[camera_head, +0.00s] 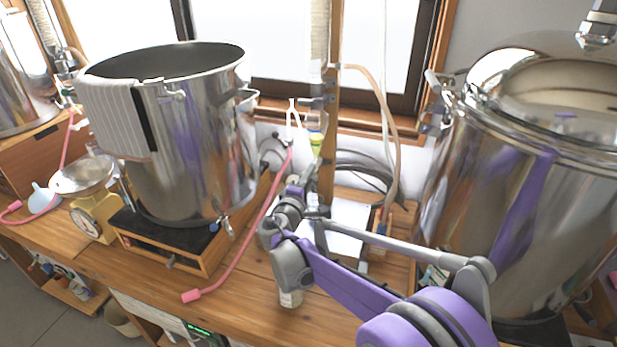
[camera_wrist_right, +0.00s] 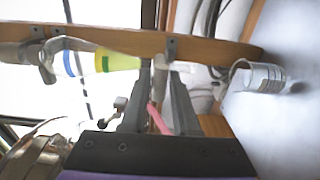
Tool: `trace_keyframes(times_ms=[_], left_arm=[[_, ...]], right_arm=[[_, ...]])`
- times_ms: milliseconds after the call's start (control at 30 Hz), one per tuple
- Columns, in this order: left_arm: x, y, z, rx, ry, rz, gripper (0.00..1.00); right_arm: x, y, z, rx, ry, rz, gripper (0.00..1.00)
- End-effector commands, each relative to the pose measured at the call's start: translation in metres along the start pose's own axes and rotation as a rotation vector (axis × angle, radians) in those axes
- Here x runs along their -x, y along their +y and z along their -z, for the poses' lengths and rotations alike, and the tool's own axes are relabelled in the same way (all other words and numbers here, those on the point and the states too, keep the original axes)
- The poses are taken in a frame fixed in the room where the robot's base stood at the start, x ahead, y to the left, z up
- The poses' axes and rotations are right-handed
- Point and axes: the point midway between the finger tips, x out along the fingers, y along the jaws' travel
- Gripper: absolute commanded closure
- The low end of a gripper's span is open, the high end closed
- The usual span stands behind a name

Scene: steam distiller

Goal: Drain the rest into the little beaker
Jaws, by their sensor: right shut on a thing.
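A glass funnel with a yellow-green band is held along a wooden post; it shows in the right wrist view (camera_wrist_right: 118,63) and in the head view (camera_head: 316,142). In the wrist view the scene lies on its side. My right gripper (camera_wrist_right: 160,68) is shut around a small pale piece at the funnel's narrow end, apparently its tap (camera_wrist_right: 161,64); the fingers partly hide it. A small clear glass vessel with white marks (camera_wrist_right: 257,77), apparently the little beaker, lies beyond the tap, apart from my fingers. In the head view my wrist hides this area. My left gripper is not in view.
A large steel pot (camera_head: 195,150) stands left and a lidded steel vessel (camera_head: 530,200) right. A yellow scale (camera_head: 95,215) is at the left. A pink hose (camera_head: 255,225) crosses the wooden bench (camera_head: 215,290).

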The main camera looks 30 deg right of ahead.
Motion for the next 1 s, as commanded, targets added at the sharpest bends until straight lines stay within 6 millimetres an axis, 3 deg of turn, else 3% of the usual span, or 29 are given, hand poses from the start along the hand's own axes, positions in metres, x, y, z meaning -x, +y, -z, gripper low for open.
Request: trace_keyframes(times_ms=[333, 967, 1000], left_arm=[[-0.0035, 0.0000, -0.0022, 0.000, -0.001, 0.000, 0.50], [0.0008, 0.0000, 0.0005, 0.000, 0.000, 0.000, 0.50], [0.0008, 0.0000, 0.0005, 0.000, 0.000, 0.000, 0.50]], right_arm=[[-0.0002, 0.0000, -0.0002, 0.321, -0.001, -0.001, 1.00], [-0.0016, 0.0017, -0.0005, 0.206, -0.002, -0.003, 1.00], [-0.0016, 0.0017, -0.0005, 0.206, -0.002, -0.003, 0.68]])
